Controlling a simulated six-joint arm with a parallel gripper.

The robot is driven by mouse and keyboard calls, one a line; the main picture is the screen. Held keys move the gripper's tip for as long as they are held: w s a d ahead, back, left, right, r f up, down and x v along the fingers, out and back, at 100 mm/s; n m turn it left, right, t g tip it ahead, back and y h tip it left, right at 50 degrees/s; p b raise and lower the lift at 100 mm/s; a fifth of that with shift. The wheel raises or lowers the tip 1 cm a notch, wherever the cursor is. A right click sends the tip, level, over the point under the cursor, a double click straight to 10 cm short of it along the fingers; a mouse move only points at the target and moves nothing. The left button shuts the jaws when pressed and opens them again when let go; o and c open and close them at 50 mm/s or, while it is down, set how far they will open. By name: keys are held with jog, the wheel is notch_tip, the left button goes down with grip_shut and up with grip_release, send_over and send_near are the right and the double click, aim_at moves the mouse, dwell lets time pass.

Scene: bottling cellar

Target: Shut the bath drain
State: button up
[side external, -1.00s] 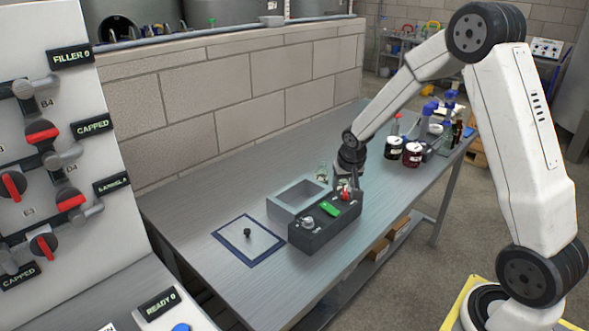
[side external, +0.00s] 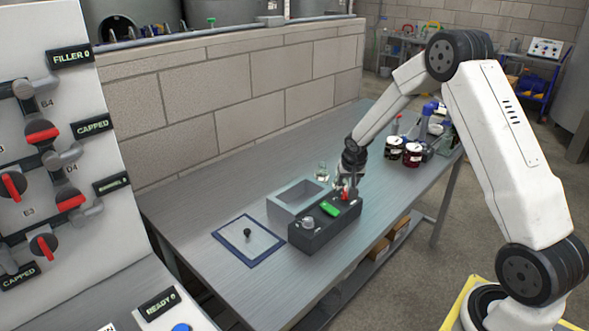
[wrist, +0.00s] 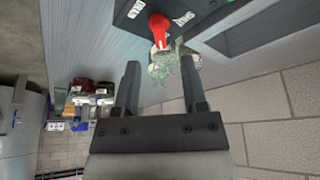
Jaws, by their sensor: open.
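The bath is an open grey basin (side external: 278,207) beside a dark control box (side external: 318,236) on the steel bench. A red handle (wrist: 160,28) sits on the box between two white labels; the right one seems to read SHUT. The handle also shows at the box's far right end in the side external view (side external: 346,196). My gripper (wrist: 159,62) is open, with the handle just beyond its fingertips, roughly in line with the gap. I see no contact. In the side external view my gripper (side external: 350,182) is low over the box's right end and partly hides the handle.
The box also carries a green switch (side external: 329,209) and a grey knob (side external: 308,222). A glass vessel (side external: 322,172) stands behind the basin. Dark jars (side external: 412,155) stand farther right. A blue-edged mat (side external: 265,258) with a black knob lies left. A block wall runs behind.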

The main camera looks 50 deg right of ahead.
aim_at(346, 192)
jog(key=shift+x, duration=2.6)
grip_shut()
